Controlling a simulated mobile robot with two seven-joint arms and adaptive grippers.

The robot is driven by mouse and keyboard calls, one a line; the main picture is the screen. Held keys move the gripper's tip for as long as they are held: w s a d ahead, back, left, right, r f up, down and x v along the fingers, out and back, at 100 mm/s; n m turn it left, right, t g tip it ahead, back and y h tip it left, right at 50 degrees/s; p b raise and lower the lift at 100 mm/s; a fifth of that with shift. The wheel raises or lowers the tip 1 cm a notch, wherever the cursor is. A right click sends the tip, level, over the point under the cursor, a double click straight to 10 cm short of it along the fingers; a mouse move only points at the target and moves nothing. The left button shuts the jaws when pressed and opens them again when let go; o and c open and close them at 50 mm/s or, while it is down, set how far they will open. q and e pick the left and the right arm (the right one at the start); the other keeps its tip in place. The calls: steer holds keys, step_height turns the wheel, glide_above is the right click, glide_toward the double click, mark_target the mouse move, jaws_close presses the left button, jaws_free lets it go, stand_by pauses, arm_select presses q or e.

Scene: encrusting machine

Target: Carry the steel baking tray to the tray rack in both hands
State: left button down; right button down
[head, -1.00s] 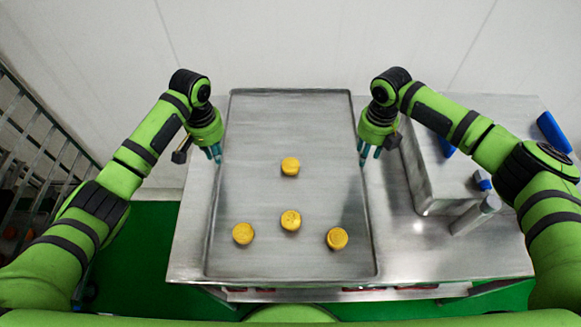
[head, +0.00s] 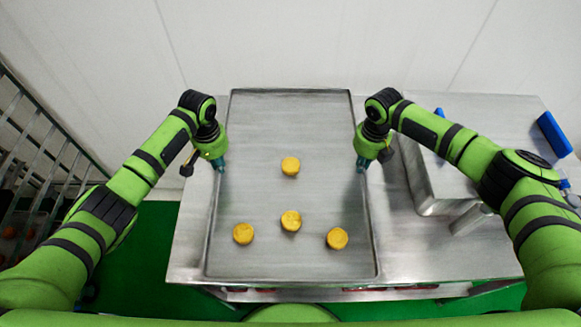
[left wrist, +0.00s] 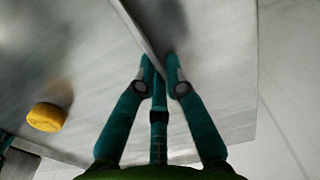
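The steel baking tray (head: 255,130) lies flat on the steel table, with several round yellow pieces (head: 290,166) on it. My left gripper (head: 220,167) is at the tray's left rim, and my right gripper (head: 361,167) is at its right rim. In the left wrist view, the tray (left wrist: 60,45) has its rim between the left gripper's fingertips (left wrist: 159,62), which are closed in on it. The right fingers are drawn together at the rim; their tips are small and partly hidden in the head view. A metal rack (head: 28,150) stands at the left edge.
The steel table (head: 190,235) has a narrow strip free left of the tray. A raised steel box (head: 432,190) and a blue item (head: 553,134) sit on the right. Green floor (head: 140,250) shows between rack and table.

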arm_select(q)
steer(key=shift+w+r, duration=0.1)
steer(key=shift+r, duration=0.1)
arm_select(e)
steer(key=shift+w+r, duration=0.1)
steer(key=shift+r, duration=0.05)
